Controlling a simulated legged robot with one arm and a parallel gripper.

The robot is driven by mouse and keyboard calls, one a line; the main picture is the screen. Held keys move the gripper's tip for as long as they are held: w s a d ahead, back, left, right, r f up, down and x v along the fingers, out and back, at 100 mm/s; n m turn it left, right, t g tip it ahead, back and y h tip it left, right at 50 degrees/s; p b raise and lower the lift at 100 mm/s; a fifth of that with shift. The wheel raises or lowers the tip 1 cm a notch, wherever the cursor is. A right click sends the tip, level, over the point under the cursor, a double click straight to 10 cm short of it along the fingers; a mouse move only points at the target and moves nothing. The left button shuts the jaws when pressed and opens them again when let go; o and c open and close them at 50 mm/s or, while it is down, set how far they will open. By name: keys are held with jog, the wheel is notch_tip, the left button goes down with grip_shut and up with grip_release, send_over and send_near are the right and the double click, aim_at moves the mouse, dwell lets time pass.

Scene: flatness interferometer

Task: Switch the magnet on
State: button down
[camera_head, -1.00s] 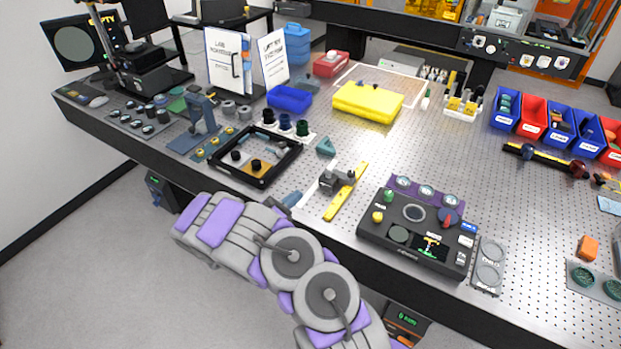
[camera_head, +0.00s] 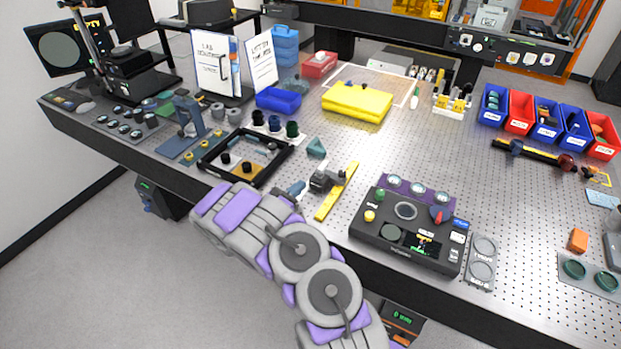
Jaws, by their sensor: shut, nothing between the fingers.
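My grey and purple arm reaches in from the bottom of the head view and bends toward the bench's front edge.
A black control box (camera_head: 405,233) with coloured knobs stands to the right near the front edge. A black square frame (camera_head: 211,164) lies to the left.

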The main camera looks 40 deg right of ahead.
aim_at(317, 172)
jog(key=x, duration=0.6)
jog(key=shift+w+d+b, duration=0.1)
jog(key=shift+d+b, duration=0.2)
jog(key=shift+d, duration=0.05)
jog(key=shift+w+m+g, duration=0.1)
jog(key=shift+m+g, duration=0.2)
jog(key=shift+g, duration=0.3)
